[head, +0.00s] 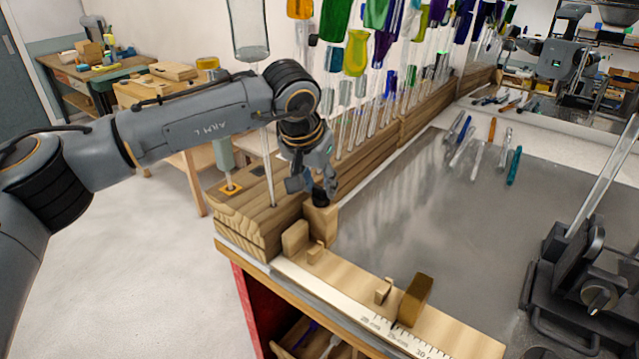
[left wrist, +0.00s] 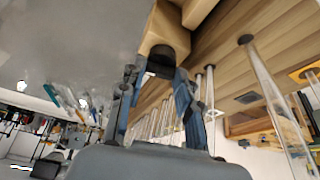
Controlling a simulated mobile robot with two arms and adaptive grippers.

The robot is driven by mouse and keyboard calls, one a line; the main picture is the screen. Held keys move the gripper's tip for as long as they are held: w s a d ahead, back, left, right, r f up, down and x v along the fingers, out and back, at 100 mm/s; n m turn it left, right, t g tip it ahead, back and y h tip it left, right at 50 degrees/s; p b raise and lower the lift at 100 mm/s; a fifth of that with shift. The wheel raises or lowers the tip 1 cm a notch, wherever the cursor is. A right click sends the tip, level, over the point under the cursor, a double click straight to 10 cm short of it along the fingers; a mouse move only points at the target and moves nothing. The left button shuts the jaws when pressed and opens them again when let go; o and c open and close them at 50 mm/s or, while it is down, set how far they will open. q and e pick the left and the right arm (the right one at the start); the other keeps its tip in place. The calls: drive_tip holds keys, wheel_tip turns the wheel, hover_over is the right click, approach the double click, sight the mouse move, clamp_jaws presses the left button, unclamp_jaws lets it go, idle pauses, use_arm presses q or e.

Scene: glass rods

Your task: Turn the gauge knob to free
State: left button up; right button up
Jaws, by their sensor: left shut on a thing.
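The gauge is a pale wooden strip with a ruler scale (head: 345,305) along the front of the bench. At its far-left end, a small wooden block (head: 320,218) carries a dark round knob (head: 320,198). My left gripper (head: 313,188) reaches down over this block with its fingers around the knob. In the left wrist view, the fingers of my left gripper (left wrist: 160,75) are closed on the dark knob (left wrist: 165,54) on top of the wooden block (left wrist: 168,28). The fingers partly hide the knob, and its turned position cannot be told. My right gripper is not in view.
A wooden rack (head: 365,150) of upright glass rods stands right behind my left gripper. Coloured glass hangs above it. A brown stop block (head: 415,298) stands on the gauge. A black device (head: 590,275) is at the right. The grey bench top (head: 430,225) between is clear.

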use_arm(q)
drive_tip(key=shift+m, duration=0.3)
idle(0.4)
drive_tip(key=o, duration=1.1)
drive_tip(key=shift+o, duration=0.2)
drive_tip(key=v, duration=0.7)
drive_tip(key=shift+a+r, duration=0.15)
drive_tip(key=shift+r, duration=0.1)
